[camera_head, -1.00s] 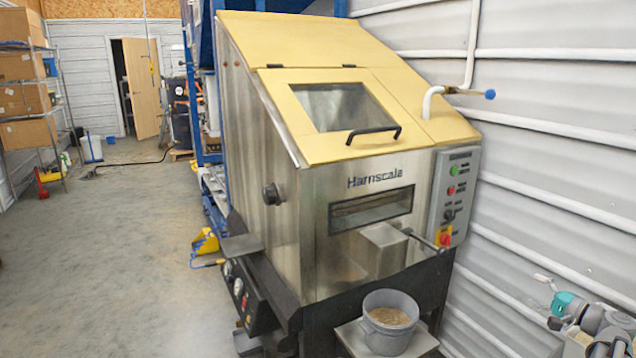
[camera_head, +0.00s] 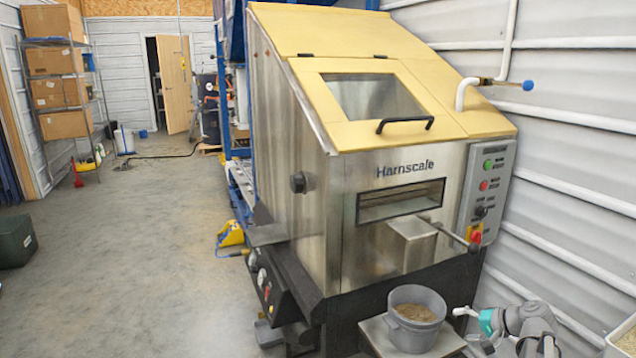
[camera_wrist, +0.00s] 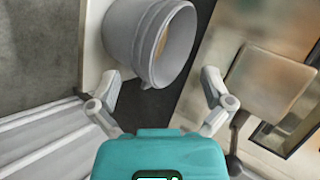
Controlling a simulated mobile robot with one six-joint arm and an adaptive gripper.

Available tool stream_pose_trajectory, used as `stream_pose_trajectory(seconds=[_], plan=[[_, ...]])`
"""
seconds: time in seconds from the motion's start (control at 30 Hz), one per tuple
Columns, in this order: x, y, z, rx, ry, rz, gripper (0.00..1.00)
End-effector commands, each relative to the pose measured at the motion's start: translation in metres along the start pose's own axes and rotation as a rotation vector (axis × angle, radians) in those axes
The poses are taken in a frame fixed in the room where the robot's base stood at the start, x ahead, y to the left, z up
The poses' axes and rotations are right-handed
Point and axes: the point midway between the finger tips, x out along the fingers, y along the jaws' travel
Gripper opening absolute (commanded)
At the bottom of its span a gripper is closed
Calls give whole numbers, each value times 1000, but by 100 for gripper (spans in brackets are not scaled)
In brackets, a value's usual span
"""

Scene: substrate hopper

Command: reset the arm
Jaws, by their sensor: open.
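My gripper (camera_head: 466,314) has a teal body and pale grey fingers. In the head view it is at the lower right, just to the right of a grey bucket (camera_head: 416,309). The bucket stands upright on a small shelf (camera_head: 378,336) and holds brown grainy material. In the wrist view my gripper (camera_wrist: 161,82) has its fingers spread with nothing held. The bucket (camera_wrist: 125,40) is beyond the fingertips there and appears tilted.
The Harnscale machine (camera_head: 345,200) stands behind the bucket, with its yellow lid closed and a lever (camera_head: 452,234) sticking out at the front. A ribbed wall (camera_head: 580,180) closes off the right. A pale container (camera_head: 625,340) is at the lower right corner. Floor (camera_head: 130,260) is open at left.

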Motion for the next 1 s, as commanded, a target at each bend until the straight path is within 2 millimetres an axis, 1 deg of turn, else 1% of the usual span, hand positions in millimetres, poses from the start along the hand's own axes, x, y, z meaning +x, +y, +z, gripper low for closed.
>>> stream_pose_trajectory(seconds=[0.03,0.2,0.3,0.5,0.8,1.0], plan=[[15,1,14,-20,-27,34,100],[53,4,49,-86,-106,157,100],[72,7,70,-128,-150,230,100],[104,14,112,-218,-227,374,100],[138,26,169,-367,-320,591,100],[150,33,200,-466,-363,722,100]])
